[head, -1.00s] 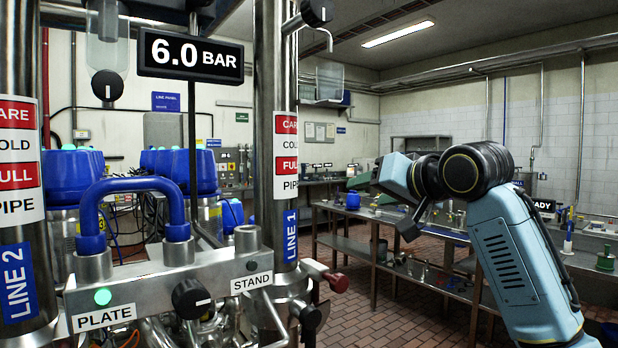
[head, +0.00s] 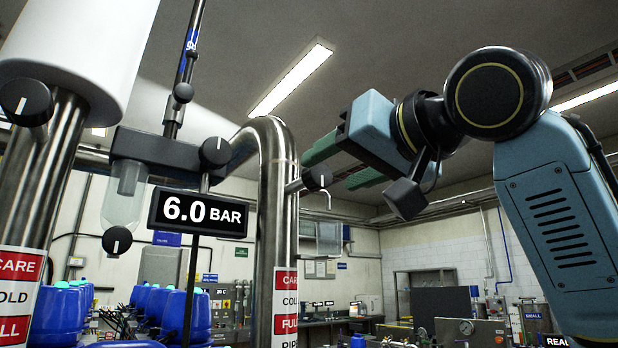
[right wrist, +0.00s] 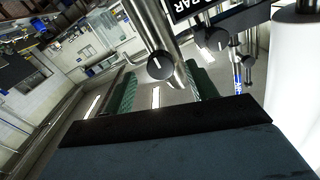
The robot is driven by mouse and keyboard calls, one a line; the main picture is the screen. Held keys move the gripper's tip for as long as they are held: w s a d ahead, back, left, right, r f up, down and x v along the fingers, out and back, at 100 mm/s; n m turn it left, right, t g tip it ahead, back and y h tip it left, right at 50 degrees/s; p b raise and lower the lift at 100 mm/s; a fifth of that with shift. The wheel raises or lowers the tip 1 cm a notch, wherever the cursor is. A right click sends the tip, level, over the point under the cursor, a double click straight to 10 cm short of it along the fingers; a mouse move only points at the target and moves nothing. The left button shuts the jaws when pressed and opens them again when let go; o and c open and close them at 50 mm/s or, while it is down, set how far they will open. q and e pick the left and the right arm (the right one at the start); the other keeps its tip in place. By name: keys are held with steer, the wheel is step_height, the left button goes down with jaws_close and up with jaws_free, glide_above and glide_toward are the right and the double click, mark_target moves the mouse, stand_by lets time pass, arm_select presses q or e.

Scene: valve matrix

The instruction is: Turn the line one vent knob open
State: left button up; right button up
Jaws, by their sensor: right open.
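The black round vent knob (head: 318,178) sits on a short stub from the right side of the bent steel line one pipe (head: 286,235), above a small bent spout. A pale index mark shows on its face. My right gripper (head: 328,168) is open, its two green fingers pointing left, close to the knob. In the right wrist view the knob (right wrist: 160,67) appears in the gap between the fingertips, with its pale mark visible. I cannot tell whether the fingers touch it. My left gripper is not in view.
Other black knobs are at the left (head: 25,102), centre (head: 215,152) and below the clear cup (head: 117,240). A display (head: 198,212) reads 6.0 BAR. A wide white cylinder (head: 75,45) is at upper left. Open room lies right of the line one pipe.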

mark_target(322, 176)
steer(key=p+x, duration=0.1)
steer(key=x, duration=0.5)
steer(key=shift+w+a, duration=0.3)
steer(key=shift+w, duration=0.1)
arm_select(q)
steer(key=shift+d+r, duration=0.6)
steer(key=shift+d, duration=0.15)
arm_select(e)
steer(key=c, duration=1)
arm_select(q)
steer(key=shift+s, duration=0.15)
